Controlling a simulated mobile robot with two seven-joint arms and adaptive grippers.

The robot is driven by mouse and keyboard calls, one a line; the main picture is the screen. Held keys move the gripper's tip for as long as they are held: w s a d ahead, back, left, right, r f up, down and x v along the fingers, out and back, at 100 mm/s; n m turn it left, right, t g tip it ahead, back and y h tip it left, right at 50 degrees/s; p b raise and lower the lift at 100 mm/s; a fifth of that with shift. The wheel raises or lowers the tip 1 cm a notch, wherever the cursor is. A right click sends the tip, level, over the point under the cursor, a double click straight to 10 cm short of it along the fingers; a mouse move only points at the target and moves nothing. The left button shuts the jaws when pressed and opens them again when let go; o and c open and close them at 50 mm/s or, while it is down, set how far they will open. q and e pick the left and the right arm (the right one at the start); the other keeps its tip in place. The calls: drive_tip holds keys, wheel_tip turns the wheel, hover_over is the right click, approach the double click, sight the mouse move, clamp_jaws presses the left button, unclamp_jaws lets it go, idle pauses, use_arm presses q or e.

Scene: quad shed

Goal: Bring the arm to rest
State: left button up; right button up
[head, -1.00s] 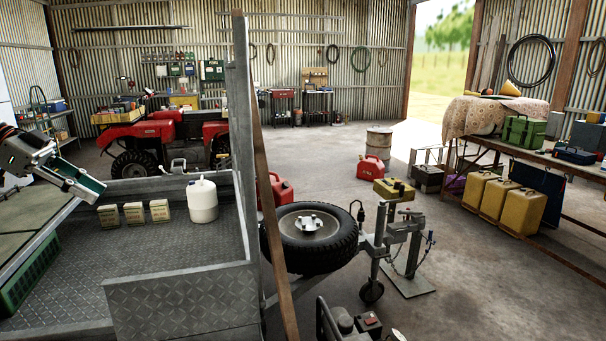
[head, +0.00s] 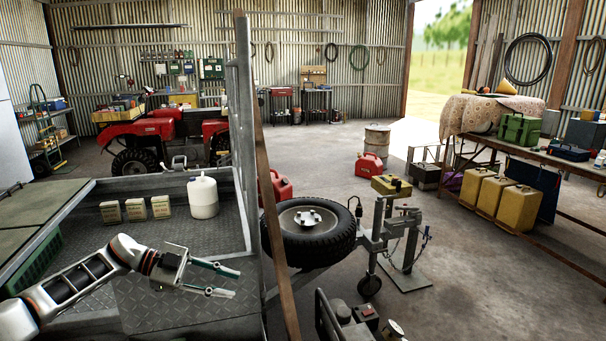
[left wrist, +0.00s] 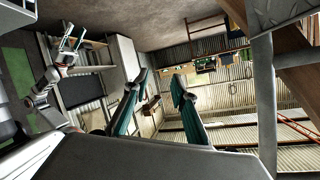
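My left gripper (head: 236,283) is low in the head view, over the front of the trailer tray (head: 185,300). Its two teal fingers point right and stand apart with nothing between them. The same fingers show spread and empty in the left wrist view (left wrist: 162,80). My right arm is outside the head view. An arm that looks like my right one shows small at the upper left of the left wrist view, its gripper (left wrist: 76,36) with fingers apart and nothing seen between them.
Three small boxes (head: 135,209) and a white jug (head: 203,197) stand on the tray behind my left gripper. The tray's upright post and a brown beam (head: 266,190) rise to its right. A spare wheel (head: 310,233) lies beyond them. A green-topped surface (head: 40,215) is at left.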

use_arm(q)
drive_tip(key=s+d+f+n+t+h, duration=0.1)
drive_tip(key=s+d+f+n+t, duration=0.3)
drive_tip(key=d, duration=0.4)
drive_tip(key=s+d+f+n+t+h, duration=0.2)
drive_tip(key=s+d+f+t, duration=0.3)
drive_tip(key=s+d+f, duration=0.15)
drive_tip(key=s+a+f+n+y, duration=0.6)
drive_tip(key=s+f, duration=0.3)
drive_tip(key=s, duration=0.3)
drive_tip(key=s+a+f+n+y, duration=0.6)
drive_tip(key=s+a+f+y, duration=0.2)
drive_tip(key=s, duration=0.4)
drive_tip(key=shift+a+f, duration=0.8)
drive_tip(key=shift+f, duration=0.05)
drive_tip(key=shift+a, duration=0.1)
